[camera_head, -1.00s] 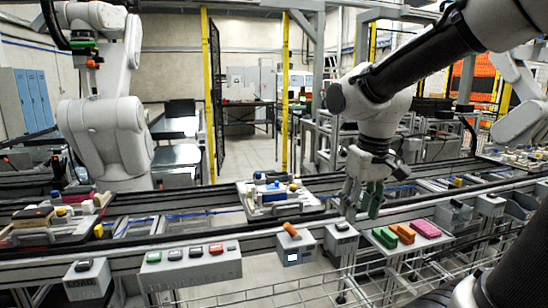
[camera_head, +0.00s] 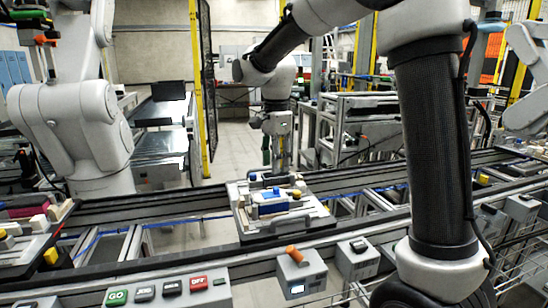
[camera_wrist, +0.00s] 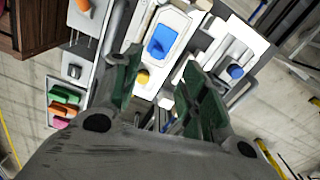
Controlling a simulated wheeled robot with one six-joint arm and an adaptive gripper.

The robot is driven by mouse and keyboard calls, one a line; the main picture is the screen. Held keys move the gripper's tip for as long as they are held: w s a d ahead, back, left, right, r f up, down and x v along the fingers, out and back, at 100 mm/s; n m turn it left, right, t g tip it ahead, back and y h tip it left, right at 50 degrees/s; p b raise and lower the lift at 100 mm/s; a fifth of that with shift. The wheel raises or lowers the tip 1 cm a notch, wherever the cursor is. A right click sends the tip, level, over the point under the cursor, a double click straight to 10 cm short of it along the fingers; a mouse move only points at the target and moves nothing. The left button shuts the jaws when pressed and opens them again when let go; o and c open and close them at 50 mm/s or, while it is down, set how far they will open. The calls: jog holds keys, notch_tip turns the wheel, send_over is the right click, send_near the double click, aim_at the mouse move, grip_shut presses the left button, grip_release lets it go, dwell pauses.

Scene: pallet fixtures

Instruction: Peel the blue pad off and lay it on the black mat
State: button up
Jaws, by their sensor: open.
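A pallet fixture (camera_head: 238,203) sits on the conveyor near the middle of the head view. The blue pad (camera_wrist: 163,42) lies flat on a white plate of it in the wrist view, and shows as a blue patch in the head view (camera_head: 268,208). My gripper (camera_head: 274,163) points down over the fixture's far side in the head view. Its green-lined fingers (camera_wrist: 158,65) are apart and empty in the wrist view, with the pad beyond their tips. I cannot make out the black mat for certain.
A yellow knob (camera_wrist: 142,76) and a blue knob (camera_wrist: 236,72) stand on the fixture near the pad. A button panel (camera_head: 165,292) and a box with an orange handle (camera_head: 300,275) line the front rail. Another loaded pallet (camera_head: 18,250) is at left.

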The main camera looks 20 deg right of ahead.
aim_at(276, 188)
jog(key=shift+s+m, duration=0.15)
jog(key=shift+m, duration=0.75)
jog(key=shift+f, duration=0.2)
notch_tip(276, 188, down, 8)
jog(key=shift+r, duration=0.25)
grip_shut()
